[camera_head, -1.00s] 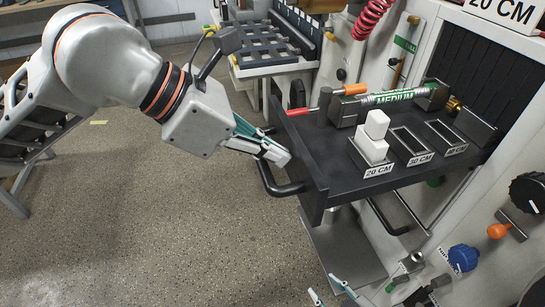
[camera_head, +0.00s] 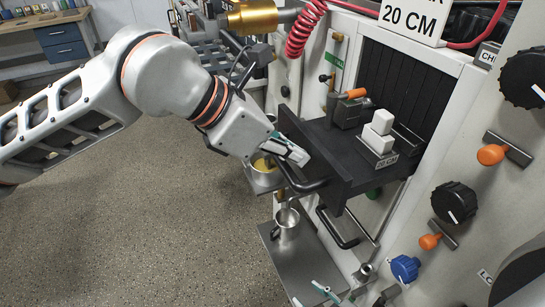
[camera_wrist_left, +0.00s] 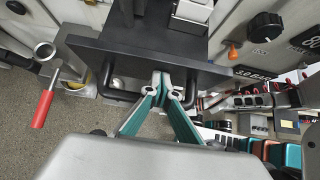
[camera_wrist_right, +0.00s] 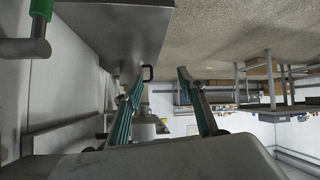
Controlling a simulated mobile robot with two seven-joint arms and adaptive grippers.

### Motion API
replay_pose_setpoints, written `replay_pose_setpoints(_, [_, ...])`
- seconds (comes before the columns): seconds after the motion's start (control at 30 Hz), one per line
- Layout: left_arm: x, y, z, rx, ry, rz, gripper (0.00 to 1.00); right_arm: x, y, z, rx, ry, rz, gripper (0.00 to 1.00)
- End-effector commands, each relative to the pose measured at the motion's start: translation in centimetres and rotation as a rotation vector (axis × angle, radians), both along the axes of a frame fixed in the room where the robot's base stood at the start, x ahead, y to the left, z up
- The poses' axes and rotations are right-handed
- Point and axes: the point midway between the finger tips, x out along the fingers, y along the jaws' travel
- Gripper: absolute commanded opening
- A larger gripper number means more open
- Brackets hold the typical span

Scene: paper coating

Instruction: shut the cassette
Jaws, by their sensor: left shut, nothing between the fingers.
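The cassette is a dark tray-like drawer (camera_head: 341,157) that sticks partly out of the machine's opening. Two white blocks (camera_head: 379,130) sit on it by a "20 CM" label. Its black bar handle (camera_head: 302,184) is on the front face. My left gripper (camera_head: 303,156) is shut and empty, with its tips at the front face by the handle. In the left wrist view the closed tips (camera_wrist_left: 161,78) meet or nearly meet the front face (camera_wrist_left: 145,62); exact contact is unclear. My right gripper (camera_head: 310,292) is low at the bottom edge; its fingers (camera_wrist_right: 160,78) are apart and empty.
A metal shelf (camera_head: 272,240) with a metal cup (camera_head: 288,225) stands below the drawer. Knobs, including a blue one (camera_head: 405,268) and orange ones (camera_head: 491,154), stick out of the panel at right. The floor (camera_head: 150,210) at left is clear.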

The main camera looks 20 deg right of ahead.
Motion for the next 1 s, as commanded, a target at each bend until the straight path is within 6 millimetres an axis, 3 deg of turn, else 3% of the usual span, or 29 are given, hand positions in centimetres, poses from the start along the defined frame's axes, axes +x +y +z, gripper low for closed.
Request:
replay_pose_setpoints(0.6, [0.8,-11.5,0.1,-0.002,-0.002,-0.002,0.0,-0.7,0.3,0.2,0.009,0.01,-0.001,0.4])
replay_pose_setpoints(1.0, [1.1,-15.7,0.1,-0.002,-0.001,-0.001,0.0,0.0,0.2,0.6,0.009,-0.002,-0.002,0.4])
